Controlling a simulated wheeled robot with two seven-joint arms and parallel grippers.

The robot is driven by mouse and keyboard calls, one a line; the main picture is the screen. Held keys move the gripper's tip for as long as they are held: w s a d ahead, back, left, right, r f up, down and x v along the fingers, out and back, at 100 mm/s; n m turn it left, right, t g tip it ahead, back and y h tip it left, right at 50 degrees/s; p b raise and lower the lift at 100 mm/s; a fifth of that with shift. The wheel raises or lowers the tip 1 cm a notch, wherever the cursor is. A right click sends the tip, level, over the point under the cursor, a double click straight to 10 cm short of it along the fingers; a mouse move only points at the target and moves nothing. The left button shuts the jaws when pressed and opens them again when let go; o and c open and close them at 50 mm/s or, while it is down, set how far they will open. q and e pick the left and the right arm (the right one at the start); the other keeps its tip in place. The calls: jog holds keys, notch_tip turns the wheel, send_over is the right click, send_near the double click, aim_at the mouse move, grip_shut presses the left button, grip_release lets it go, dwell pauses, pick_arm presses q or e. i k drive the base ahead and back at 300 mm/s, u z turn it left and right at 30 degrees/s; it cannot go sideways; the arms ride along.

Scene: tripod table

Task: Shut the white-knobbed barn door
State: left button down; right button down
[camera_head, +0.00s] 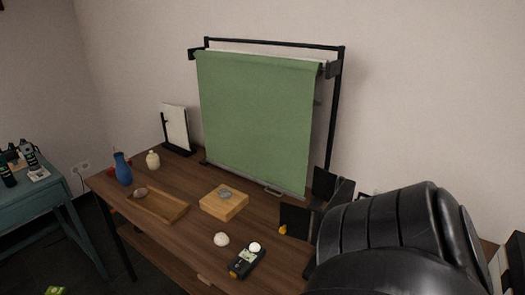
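Dark flat flaps, which look like barn doors, stand at the right of the table. One flap (297,220) is at the front and has a small orange-yellow knob (283,229) at its lower left. Another dark flap (324,184) stands behind it, close to the green backdrop. I cannot make out a white knob on any flap. My large black arm covers the right foreground and hides much of the area beside the flaps. Neither gripper's fingers show.
A green backdrop (255,120) hangs on a black frame at the back of the wooden table (185,235). A wooden block (224,208), tray (150,206), blue vase (122,168), white dome (221,239) and dark meter (246,263) stand on it. A teal table (40,200) is at left.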

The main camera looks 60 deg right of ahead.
aim_at(324, 184)
jog(key=i, duration=1.6)
jog(key=z, duration=4)
